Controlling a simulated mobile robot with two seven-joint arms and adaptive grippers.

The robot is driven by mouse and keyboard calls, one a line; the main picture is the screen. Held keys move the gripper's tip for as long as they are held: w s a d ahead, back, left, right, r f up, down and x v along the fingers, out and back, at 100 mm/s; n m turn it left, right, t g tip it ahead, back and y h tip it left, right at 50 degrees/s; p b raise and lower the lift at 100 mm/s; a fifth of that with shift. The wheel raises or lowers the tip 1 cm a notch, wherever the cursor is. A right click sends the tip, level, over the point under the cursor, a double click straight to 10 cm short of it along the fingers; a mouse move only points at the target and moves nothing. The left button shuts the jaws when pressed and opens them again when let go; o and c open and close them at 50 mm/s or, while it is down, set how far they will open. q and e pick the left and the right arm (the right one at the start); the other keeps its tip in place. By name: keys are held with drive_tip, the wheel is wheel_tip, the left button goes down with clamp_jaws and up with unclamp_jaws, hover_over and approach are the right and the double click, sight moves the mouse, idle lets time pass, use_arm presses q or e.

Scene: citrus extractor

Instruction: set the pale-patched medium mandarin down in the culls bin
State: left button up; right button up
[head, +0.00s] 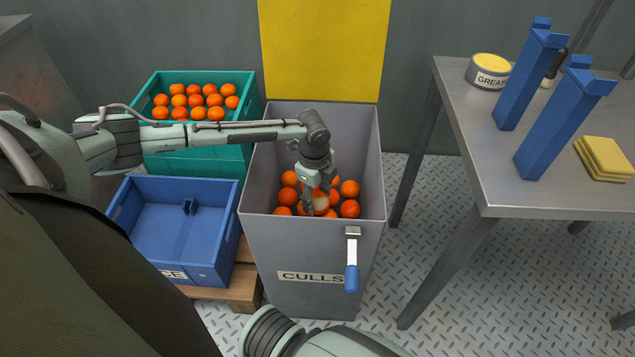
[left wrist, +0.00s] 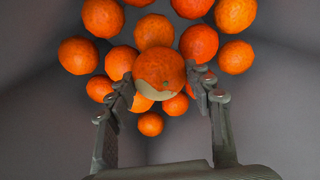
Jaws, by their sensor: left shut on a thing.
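The pale-patched mandarin (head: 320,203) is inside the grey culls bin (head: 310,250), among the other fruit. In the left wrist view the mandarin (left wrist: 160,68) is orange with a cream patch on its lower side. My left gripper (head: 315,199) reaches down into the bin, shut on this mandarin, with its fingertips (left wrist: 161,85) on either side of it. Other mandarins lie close around it; I cannot tell whether it touches them. My right gripper is not in view.
A teal crate (head: 198,155) of mandarins and an empty blue crate (head: 170,234) stand left of the bin. A lever with a blue handle (head: 351,279) is on the bin's front. A metal table (head: 480,150) holding blue stands, a grease tin and yellow pads is at right.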

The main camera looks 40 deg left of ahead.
use_arm(q)
drive_tip(key=shift+f, duration=0.25)
drive_tip(key=o, duration=1.3)
drive_tip(key=r, duration=1.2)
drive_tip(key=shift+s, duration=0.35)
